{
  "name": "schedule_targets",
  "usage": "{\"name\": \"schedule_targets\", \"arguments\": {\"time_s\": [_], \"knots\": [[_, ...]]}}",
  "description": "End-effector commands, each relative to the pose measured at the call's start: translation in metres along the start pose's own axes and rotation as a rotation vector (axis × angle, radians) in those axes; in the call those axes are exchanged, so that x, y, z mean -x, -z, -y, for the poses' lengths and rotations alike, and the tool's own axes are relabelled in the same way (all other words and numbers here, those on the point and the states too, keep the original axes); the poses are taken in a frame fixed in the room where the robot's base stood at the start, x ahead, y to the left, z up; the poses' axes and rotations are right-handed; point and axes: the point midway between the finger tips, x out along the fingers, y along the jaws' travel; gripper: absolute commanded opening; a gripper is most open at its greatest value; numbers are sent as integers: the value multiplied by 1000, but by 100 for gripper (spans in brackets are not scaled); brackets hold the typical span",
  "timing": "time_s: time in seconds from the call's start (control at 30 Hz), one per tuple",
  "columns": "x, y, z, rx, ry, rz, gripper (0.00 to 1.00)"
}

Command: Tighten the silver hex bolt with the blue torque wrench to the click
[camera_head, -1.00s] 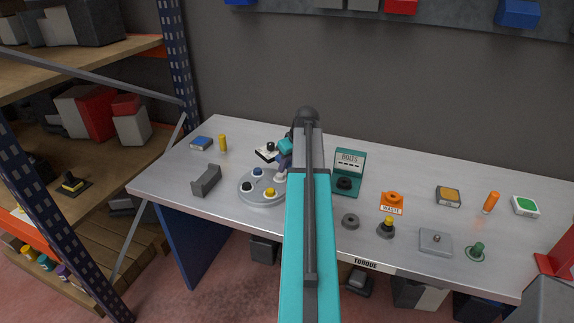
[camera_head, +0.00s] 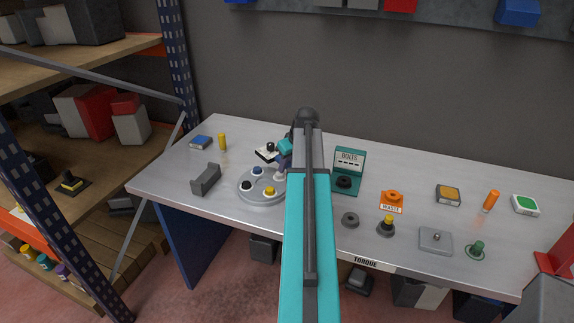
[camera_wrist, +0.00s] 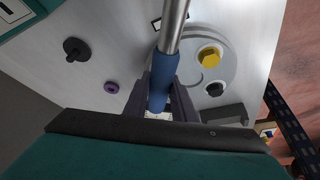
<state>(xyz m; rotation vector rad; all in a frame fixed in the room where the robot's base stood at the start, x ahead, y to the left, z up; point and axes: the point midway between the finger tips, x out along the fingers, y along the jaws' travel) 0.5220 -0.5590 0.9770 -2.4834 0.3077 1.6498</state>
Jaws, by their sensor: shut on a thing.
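My gripper (camera_wrist: 160,100) is shut on the blue handle of the torque wrench (camera_wrist: 158,92). The wrench's silver shaft (camera_wrist: 172,28) runs up out of the top of the wrist view, over the edge of a round grey plate (camera_wrist: 222,38). In the head view my gripper (camera_head: 284,160) is just above the back right of that plate (camera_head: 262,202), partly hidden by my arm.
A grey bracket (camera_head: 206,180) stands left of the plate. A teal BOLTS stand (camera_head: 348,165) is right of my arm, with an orange WASTE holder (camera_head: 391,200) beyond. A shelf rack (camera_head: 175,70) rises at the left. The table's front left corner is bare.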

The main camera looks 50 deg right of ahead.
Motion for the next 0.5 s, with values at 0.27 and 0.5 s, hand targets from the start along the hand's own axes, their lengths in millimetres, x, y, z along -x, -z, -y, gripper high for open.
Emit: {"name": "schedule_targets", "arguments": {"time_s": [0.27,0.5], "knots": [[-3,-1,0,0,0,-2,0],[-6,-2,0,0,0,-2,0]]}}
